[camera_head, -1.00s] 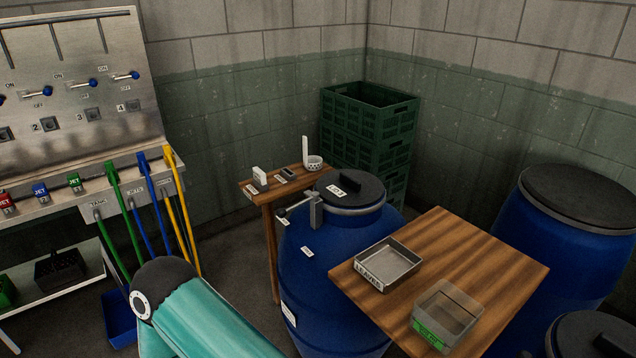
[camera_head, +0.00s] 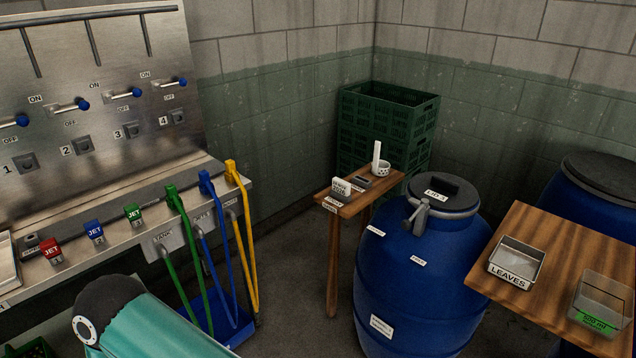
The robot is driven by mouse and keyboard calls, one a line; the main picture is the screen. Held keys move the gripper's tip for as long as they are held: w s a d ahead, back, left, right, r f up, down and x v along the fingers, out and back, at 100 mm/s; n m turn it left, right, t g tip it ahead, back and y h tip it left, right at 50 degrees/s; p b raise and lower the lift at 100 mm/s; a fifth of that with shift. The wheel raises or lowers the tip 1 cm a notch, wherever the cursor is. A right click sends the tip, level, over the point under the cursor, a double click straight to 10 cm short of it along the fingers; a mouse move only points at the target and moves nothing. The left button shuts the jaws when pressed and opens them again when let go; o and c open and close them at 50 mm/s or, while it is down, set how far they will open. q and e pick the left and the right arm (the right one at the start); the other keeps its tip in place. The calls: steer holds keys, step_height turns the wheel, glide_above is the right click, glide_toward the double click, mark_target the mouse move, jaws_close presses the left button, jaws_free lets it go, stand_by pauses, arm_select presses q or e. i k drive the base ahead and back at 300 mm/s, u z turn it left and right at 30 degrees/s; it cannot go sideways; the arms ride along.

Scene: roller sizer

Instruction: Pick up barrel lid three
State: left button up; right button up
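A dark round lid (camera_head: 462,199) with a black raised grip lies flat on top of the middle blue barrel (camera_head: 415,278). A small white label is stuck on the lid, and its number is too small to read for certain. A metal clamp lever (camera_head: 419,212) stands at the lid's left front edge, on the barrel's rim. A teal link of my arm shows at the bottom left, well to the left of the barrel. Neither of my grippers is in view.
A small wooden table (camera_head: 345,205) with small items stands left behind the barrel. A larger wooden table (camera_head: 530,270) holds a LEAVES tray (camera_head: 517,262) and a clear 500 ml container (camera_head: 603,301). Green crates (camera_head: 388,130) are stacked behind.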

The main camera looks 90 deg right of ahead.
mark_target(444, 192)
steer(key=u, duration=0.1)
steer(key=i, duration=1.15)
steer(key=z, duration=2)
steer(key=i, duration=0.25)
steer(key=z, duration=1.9)
steer(key=k, duration=0.4)
steer(key=z, duration=0.4)
steer(key=i, duration=1.4)
steer(key=u, duration=0.4)
